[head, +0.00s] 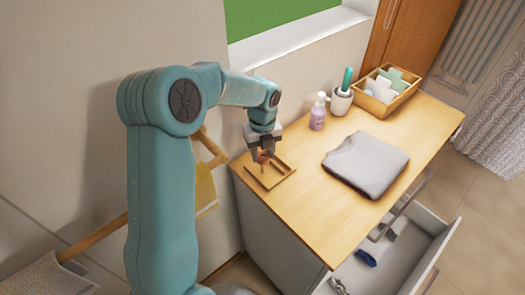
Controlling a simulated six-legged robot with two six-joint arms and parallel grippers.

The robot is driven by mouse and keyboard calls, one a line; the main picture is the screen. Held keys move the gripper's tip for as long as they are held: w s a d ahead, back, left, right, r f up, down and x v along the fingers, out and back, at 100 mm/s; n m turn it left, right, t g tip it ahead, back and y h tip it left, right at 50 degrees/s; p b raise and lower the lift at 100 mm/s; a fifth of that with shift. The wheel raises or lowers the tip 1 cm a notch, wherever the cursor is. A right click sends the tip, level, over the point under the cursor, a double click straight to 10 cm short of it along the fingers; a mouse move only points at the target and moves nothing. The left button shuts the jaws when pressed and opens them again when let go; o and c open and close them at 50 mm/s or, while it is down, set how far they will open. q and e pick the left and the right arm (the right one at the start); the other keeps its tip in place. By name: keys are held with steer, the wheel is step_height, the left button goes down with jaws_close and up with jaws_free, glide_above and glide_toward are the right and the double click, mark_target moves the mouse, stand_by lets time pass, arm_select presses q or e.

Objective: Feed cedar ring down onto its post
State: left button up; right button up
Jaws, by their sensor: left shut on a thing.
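My left gripper (264,151) points down over the left end of the wooden cart top. It is shut on a small reddish-brown thing, which I take to be the cedar ring (263,158). The post cannot be made out; the gripper and the ring cover that part of the tray. I cannot tell whether the ring touches anything below. My right gripper is not in view.
A folded grey cloth (366,164) lies mid-top. Behind it stand a lilac pump bottle (318,112), a white cup (341,102) with a green-handled thing, and a wooden box (388,93). An open drawer (405,255) juts out in front. The wall is close behind.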

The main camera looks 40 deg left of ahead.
arm_select(q)
steer(key=shift+f, duration=0.35)
stand_by(0.3)
steer(key=o, duration=1.1)
step_height(320, 180, up, 16)
steer(key=shift+r+b, duration=0.15)
steer(key=shift+b, duration=0.15)
